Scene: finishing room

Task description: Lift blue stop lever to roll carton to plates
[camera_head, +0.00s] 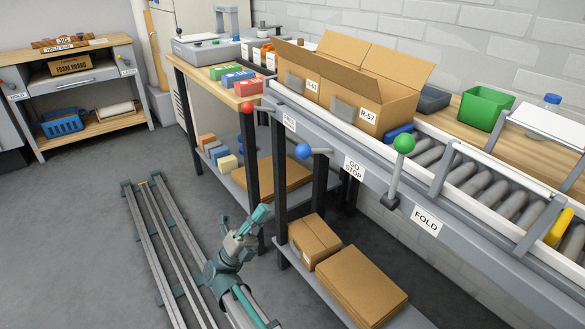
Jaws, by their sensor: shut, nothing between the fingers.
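The blue stop lever has a round blue knob (303,151) on a short dark arm at the conveyor's front side, left of the "GO STOP" label (354,168). Its arm lies about level. An open-flapped carton (368,95) labelled R-57 stands on the conveyor, close to another labelled R-63 (299,80). A blue piece (399,131) shows at the R-57 carton's right end. My gripper (264,212) is shut and empty, below and left of the blue knob, clearly apart from it. I cannot tell which parts are the plates.
A green-knobbed lever (404,143) stands upright near the "FOLD" label (426,219). A red knob (247,107) is at the left. Bare rollers (480,184) lie right of the carton. Open floor lies left, around a floor rail (160,240).

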